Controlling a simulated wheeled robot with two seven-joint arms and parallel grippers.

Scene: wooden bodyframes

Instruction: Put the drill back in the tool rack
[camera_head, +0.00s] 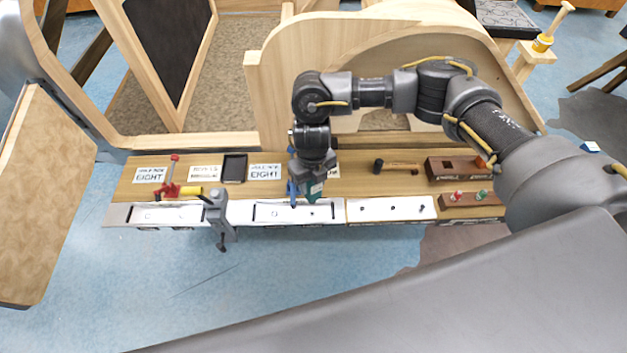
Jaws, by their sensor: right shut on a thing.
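My right gripper (307,186) reaches down over the middle of the tool rack (408,172), a long wooden shelf with pale metal panels along its front. It is shut on a small green and blue tool, which I take to be the drill (316,190). The drill is just above or touching the rack near a slotted panel; I cannot tell which. My wrist hides much of it. My left gripper is not in view.
On the rack, a red and yellow tool (170,188) and a grey clamp-like tool (220,214) stand left of my gripper. A hammer (390,167) and wooden blocks (455,168) lie right. A wooden frame (262,110) rises behind. Blue floor lies in front.

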